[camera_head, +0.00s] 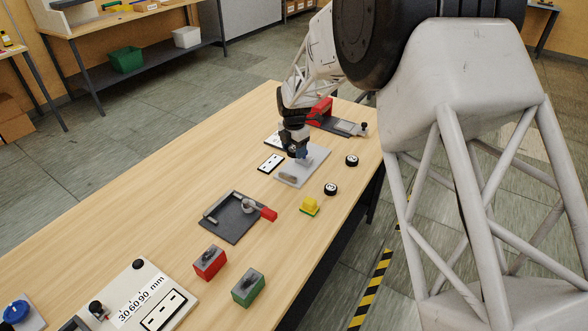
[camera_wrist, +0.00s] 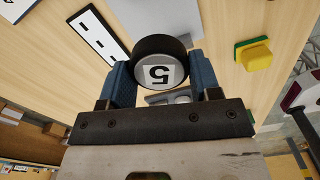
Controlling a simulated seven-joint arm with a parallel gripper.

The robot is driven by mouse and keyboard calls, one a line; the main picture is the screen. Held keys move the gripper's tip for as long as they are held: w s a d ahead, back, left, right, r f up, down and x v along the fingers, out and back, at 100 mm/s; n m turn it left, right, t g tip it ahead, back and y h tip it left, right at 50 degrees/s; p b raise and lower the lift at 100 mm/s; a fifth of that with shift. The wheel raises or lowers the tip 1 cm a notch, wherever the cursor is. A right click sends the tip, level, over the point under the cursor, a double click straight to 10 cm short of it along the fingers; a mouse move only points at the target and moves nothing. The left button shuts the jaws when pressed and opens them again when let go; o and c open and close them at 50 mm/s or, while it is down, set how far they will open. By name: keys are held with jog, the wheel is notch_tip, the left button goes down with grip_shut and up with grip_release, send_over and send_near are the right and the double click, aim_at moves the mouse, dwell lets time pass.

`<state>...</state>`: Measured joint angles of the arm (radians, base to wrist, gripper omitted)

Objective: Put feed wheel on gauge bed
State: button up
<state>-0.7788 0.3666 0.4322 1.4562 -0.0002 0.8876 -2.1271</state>
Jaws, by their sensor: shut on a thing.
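A feed wheel (camera_wrist: 157,72), black-rimmed with a pale face marked 5, sits between the blue fingers of my gripper (camera_wrist: 162,86) in the wrist view. My gripper is shut on it, with the numbered face toward the wrist camera. In the head view my gripper (camera_head: 298,153) is low over a light grey plate (camera_head: 313,166) with a small grey rounded piece (camera_head: 289,177) on it. This plate may be the gauge bed. It also shows behind the wheel in the wrist view (camera_wrist: 160,16). Whether the wheel touches the plate cannot be told.
Two similar wheels (camera_head: 351,160) (camera_head: 330,189) lie right of the plate. A yellow block on a green base (camera_head: 310,206), a dark tray with a red handle (camera_head: 232,224), and red (camera_head: 210,262) and green (camera_head: 248,287) blocks stand nearer. A red-and-grey device (camera_head: 335,120) is behind.

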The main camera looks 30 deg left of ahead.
send_over(294, 173)
jog(key=shift+a+f, duration=0.1)
jog(key=shift+f, duration=2.15)
jog(key=shift+f, duration=1.85)
jog(key=shift+f, duration=0.1)
jog(key=o, duration=1.1)
jog(key=shift+c, duration=0.2)
notch_tip(294, 173, up, 12)
jog(key=shift+r, duration=0.1)
